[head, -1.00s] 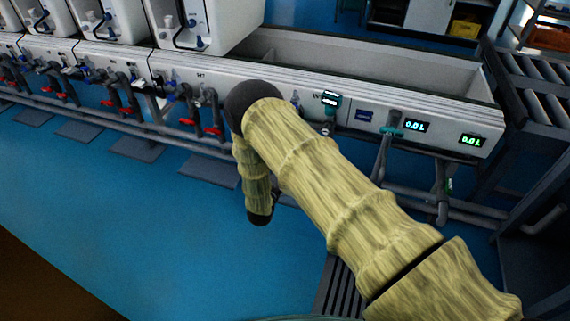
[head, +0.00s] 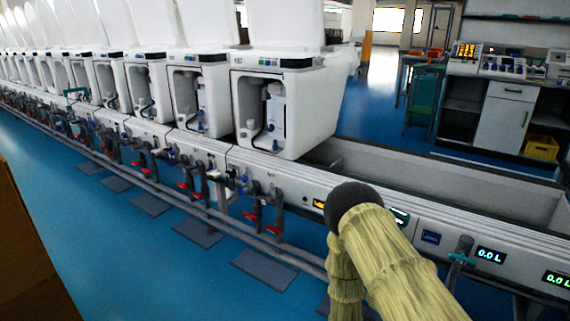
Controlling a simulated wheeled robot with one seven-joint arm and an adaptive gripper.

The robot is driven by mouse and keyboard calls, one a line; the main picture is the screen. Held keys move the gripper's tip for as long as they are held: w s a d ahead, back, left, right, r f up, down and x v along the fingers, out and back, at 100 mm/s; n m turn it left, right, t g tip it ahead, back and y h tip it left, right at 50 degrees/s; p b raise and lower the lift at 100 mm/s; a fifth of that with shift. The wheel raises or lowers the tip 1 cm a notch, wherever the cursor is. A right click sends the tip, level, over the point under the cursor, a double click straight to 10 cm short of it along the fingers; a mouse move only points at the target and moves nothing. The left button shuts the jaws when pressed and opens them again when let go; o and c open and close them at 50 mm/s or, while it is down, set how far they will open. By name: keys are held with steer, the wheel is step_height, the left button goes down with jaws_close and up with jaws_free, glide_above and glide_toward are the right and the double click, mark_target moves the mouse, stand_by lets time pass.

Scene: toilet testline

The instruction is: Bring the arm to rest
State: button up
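My arm, in a pale yellow-green ribbed cover with a dark elbow joint, rises from the lower right of the head view. It bends at the elbow in front of the testline bench (head: 459,215), and its forearm drops down out of the bottom of the view. My gripper is not in view, so whether it is open or holds anything is hidden.
A row of white toilets (head: 300,105) stands on the long bench at the left and centre. Pipes with red valve handles (head: 272,230) run below. A trough (head: 430,165) is empty at the right. Blue floor (head: 120,250) is clear in front. A cardboard-brown surface (head: 30,260) stands at the lower left.

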steer(key=s+f+m+g+y, duration=0.3)
steer(key=s+m+g, duration=0.15)
steer(key=s, duration=1.55)
steer(key=s+a+r+m+g+y, duration=0.1)
steer(key=s+r+m+g, duration=0.15)
steer(key=s, duration=0.75)
steer(key=s+a+r+m+g+y, duration=0.1)
steer(key=s+r+m+g+y, duration=0.2)
steer(key=s, duration=0.7)
step_height(320, 180, up, 32)
steer(key=n+h+p, duration=0.1)
steer(key=p, duration=3.2)
steer(key=shift+r+g+h, duration=0.2)
steer(key=shift+g+h, duration=0.1)
